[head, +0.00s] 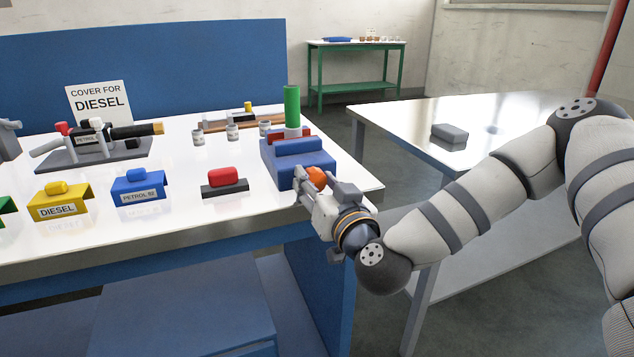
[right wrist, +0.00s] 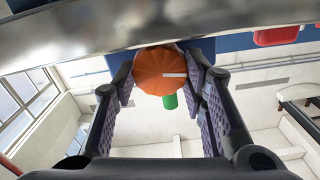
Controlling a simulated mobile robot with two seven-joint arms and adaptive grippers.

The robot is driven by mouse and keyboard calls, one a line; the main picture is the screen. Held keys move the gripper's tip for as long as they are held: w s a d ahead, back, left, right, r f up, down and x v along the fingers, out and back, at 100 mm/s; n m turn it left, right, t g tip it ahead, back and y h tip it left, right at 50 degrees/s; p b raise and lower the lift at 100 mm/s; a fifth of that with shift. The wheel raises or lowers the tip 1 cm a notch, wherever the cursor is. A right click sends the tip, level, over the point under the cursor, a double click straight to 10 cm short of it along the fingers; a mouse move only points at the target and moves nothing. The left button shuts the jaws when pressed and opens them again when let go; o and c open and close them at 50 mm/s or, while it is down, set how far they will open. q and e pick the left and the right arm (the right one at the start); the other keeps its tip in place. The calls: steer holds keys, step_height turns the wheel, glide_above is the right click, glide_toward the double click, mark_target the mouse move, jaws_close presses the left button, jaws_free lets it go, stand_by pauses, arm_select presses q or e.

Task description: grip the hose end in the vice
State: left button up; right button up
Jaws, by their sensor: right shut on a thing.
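The blue vice (head: 285,150) stands near the right end of the white bench, with a red piece (head: 273,135) at its back. A green hose end (head: 292,105) with a white lower part stands upright at the vice's back. I cannot tell whether the jaws touch it. It also shows in the right wrist view (right wrist: 170,102), behind the knob. My right gripper (head: 312,188) is shut on the orange knob (right wrist: 160,72) at the vice's front. The knob also shows in the head view (head: 317,177). A grey part, seemingly my left gripper (head: 8,138), is cut off at the left edge.
A red block on a dark base (head: 224,182), a blue petrol cover (head: 138,188) and a yellow diesel cover (head: 62,200) sit along the bench front. A nozzle on a grey stand (head: 95,152) is behind them. A side table (head: 480,115) stands right.

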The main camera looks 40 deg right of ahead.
steer(key=shift+r+m, duration=0.2)
steer(key=shift+m, duration=0.1)
steer(key=shift+f, duration=0.2)
steer(key=o, duration=1.2)
steer(key=shift+c, duration=0.2)
steer(key=v, duration=0.7)
steer(key=shift+s, duration=0.25)
